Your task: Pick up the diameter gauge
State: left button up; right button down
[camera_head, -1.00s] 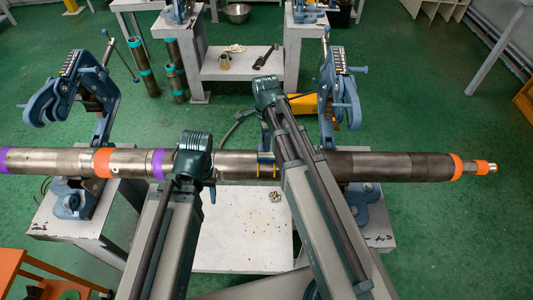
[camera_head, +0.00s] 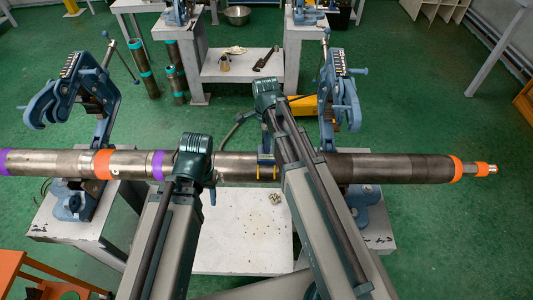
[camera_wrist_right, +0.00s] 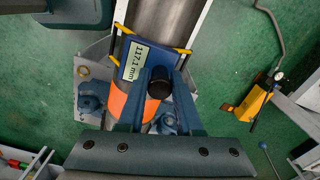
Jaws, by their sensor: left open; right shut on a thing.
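The diameter gauge (camera_wrist_right: 140,60) is a blue body with a display reading 117.1 mm and yellow jaws. In the right wrist view its jaws reach over the pipe (camera_wrist_right: 165,18). My right gripper (camera_wrist_right: 158,88) is shut on its black, round-ended handle. In the head view the gauge (camera_head: 266,158) is at the middle of the long pipe (camera_head: 235,166), partly hidden by my right arm; I cannot tell whether it touches the pipe. My left gripper (camera_head: 210,186) is open and empty near the pipe, left of the gauge, mostly hidden behind my own wrist.
The pipe lies across two blue vises, left (camera_head: 68,92) and right (camera_head: 340,95), both swung open. A white table (camera_head: 245,245) stands below. A yellow pump tool (camera_head: 302,104) lies beyond the pipe. A back workbench (camera_head: 240,66) holds small tools.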

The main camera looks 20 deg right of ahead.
jog(key=shift+r, duration=0.1)
notch_tip(320, 180, up, 10)
jog(key=p, duration=1)
